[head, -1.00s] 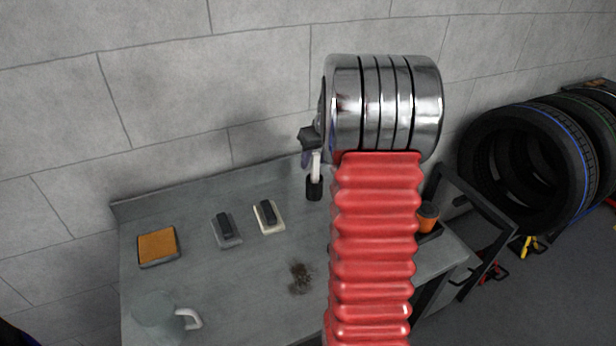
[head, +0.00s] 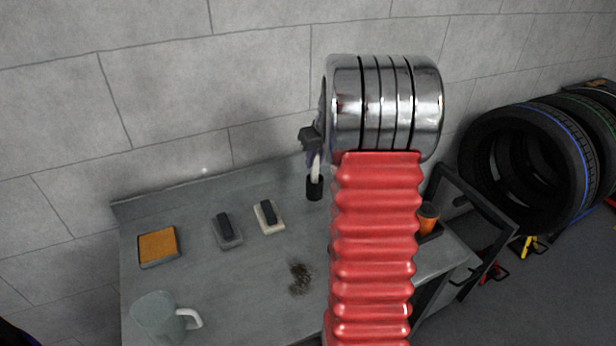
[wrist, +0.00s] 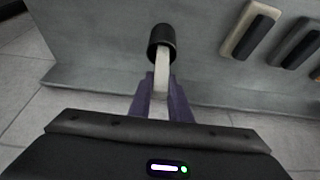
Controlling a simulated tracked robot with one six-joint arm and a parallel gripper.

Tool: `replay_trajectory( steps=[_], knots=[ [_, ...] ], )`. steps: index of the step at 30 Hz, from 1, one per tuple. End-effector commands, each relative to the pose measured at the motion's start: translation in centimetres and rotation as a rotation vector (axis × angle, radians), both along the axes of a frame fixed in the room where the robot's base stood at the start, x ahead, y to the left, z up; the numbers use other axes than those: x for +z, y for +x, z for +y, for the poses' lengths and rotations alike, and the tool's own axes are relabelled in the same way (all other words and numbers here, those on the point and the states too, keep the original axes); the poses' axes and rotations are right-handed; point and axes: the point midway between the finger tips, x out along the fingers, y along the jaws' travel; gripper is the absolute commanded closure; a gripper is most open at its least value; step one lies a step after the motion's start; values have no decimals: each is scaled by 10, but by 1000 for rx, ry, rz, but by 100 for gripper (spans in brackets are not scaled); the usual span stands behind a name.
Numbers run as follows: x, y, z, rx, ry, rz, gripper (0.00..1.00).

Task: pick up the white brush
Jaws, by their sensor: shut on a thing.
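The white brush, with a pale straight handle and a dark round head, hangs in my gripper with its head down in the head view (head: 315,176). In the wrist view, the brush (wrist: 162,72) points away from me between the two purple fingers. My gripper (wrist: 162,92) is shut on its handle; the fingers also show small beside my arm in the head view (head: 313,160). I cannot tell from these views how far the head is above the bench.
The grey bench (head: 215,275) holds an orange-topped pad (head: 158,245), a grey block (head: 226,230) and a cream block (head: 268,216) with dark grips, a mug (head: 160,318) and a dark brown smudge (head: 300,278). An orange cup (head: 427,217) stands right of my arm. Tyres (head: 515,165) are at right.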

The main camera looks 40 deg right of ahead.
Motion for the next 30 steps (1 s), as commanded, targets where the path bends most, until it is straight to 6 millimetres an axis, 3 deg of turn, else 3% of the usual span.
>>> replay_trajectory(
  steps=[3, 17, 30],
  knots=[
    [0, 0, 0, 0, 0, 0, 100],
    [9, 0, 0, 0, 0, -1, 100],
    [79, 0, -1, -1, -1, -3, 100]
  ],
)
